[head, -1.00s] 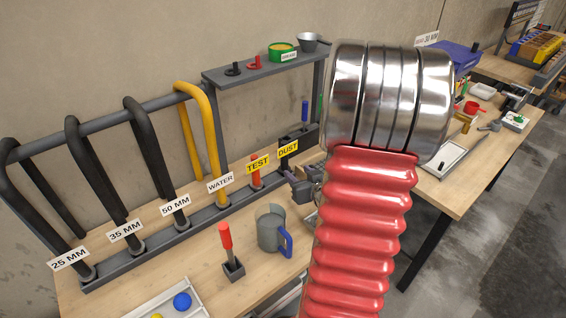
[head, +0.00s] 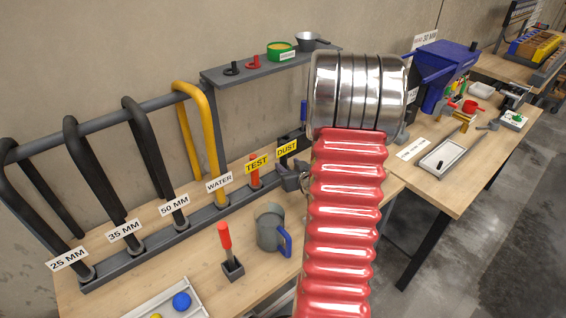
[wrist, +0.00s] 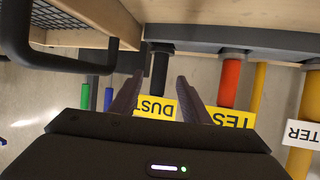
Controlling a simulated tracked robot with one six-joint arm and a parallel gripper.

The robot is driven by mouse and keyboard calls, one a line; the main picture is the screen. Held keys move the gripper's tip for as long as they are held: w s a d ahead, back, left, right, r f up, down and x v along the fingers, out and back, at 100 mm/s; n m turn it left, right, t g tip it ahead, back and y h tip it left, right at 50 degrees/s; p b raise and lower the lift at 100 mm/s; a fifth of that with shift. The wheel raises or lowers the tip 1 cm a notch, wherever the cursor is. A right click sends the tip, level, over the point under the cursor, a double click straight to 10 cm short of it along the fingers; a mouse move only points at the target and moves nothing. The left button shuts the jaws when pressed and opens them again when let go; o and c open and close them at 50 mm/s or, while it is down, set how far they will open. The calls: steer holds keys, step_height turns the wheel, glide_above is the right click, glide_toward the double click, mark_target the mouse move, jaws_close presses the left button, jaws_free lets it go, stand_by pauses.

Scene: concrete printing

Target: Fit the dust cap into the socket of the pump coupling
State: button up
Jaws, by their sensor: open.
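In the wrist view, a black cylindrical piece (wrist: 160,68) stands behind the yellow DUST sign (wrist: 155,107) and appears to be the dust cap's grip. My gripper (wrist: 160,78) is open, with one finger on each side of this black piece and a visible gap to each.
The red TEST piece (wrist: 230,80) stands beside the black one. The yellow WATER hose (head: 212,130) and black hoses stand further left in the rack. A shelf (head: 265,70) hangs above.

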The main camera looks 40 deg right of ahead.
mark_target(285, 162)
steer(key=shift+w+d+f, duration=0.1)
steer(key=shift+w+f, duration=0.05)
steer(key=shift+w, duration=0.15)
steer(key=shift+w, duration=0.1)
steer(key=shift+x, duration=2.55)
steer(key=shift+d, duration=0.1)
jaws_close()
